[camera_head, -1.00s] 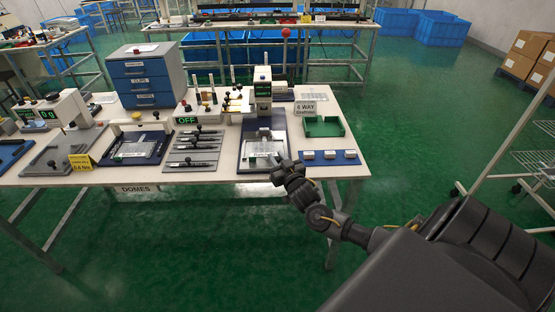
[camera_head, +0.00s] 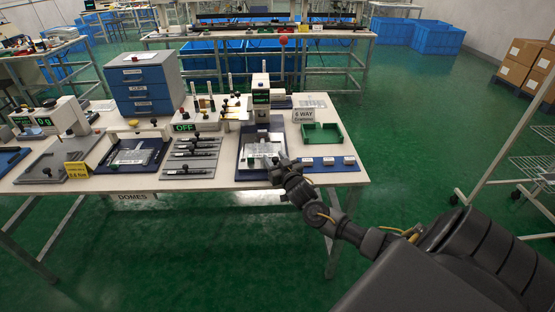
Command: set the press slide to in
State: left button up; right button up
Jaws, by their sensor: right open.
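The press (camera_head: 261,98) stands near the right part of the white table, a pale upright column with a small green-lit display. Its slide (camera_head: 263,143) is a dark blue plate with a light tray (camera_head: 256,150) lying on its front part, toward the table's front edge. My right gripper (camera_head: 277,165) is open at the front of the slide, overlapping the tray's near edge in view. Whether it touches the slide or tray I cannot tell. My left gripper is not in view.
A green open tray (camera_head: 321,134) and a "6 WAY" sign (camera_head: 303,116) stand right of the press. A blue strip with small pale blocks (camera_head: 328,162) lies along the front edge. Black tools on a grey rack (camera_head: 192,156) lie left of the slide.

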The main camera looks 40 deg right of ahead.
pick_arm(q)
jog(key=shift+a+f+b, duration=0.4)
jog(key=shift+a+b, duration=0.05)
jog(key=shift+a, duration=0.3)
pick_arm(e)
jog(key=v, duration=1)
jog(key=shift+s, duration=0.35)
jog(key=shift+o, duration=0.3)
pick_arm(q)
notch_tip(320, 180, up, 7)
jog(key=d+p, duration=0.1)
jog(key=p, duration=0.6)
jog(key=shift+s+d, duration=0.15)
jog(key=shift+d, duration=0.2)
pick_arm(e)
jog(key=d+r+n+g+y, duration=0.4)
jog(key=y, duration=0.2)
jog(key=shift+s+r+n, duration=0.3)
jog(key=shift+r, duration=0.05)
